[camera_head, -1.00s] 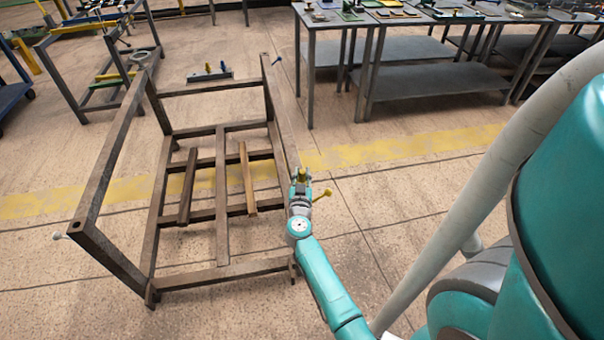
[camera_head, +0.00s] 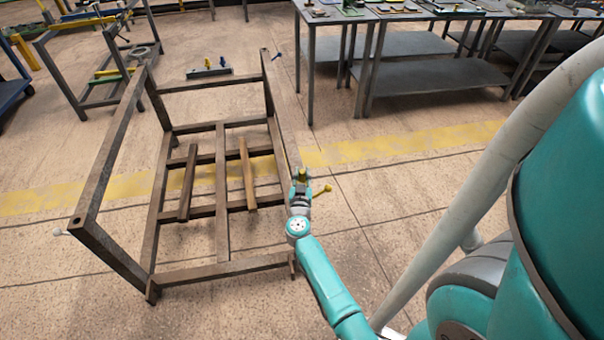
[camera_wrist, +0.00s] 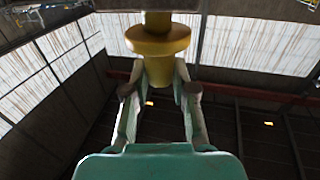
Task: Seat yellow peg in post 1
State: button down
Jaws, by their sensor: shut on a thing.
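My gripper (camera_head: 301,186) is at the near right corner of the brown metal rack (camera_head: 222,190). It is shut on the yellow peg (camera_head: 303,174), which shows just above the fingers. In the wrist view the yellow peg (camera_wrist: 158,42) stands between both fingers (camera_wrist: 158,90), with its wide collar clear of them and a darker shaft beyond it. The shaft's end is out of frame. My gripper hides the near right post's top, so I cannot tell whether the peg touches it. No post number is readable.
A yellow-knobbed pin (camera_head: 322,190) sticks out just right of my gripper. Tables (camera_head: 420,45) stand behind.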

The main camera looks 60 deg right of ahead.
jog(key=shift+f, duration=0.75)
jog(key=c, duration=0.9)
grip_release()
jog(key=shift+o, duration=0.2)
jog(key=shift+f, duration=0.1)
jog(key=v, duration=1.2)
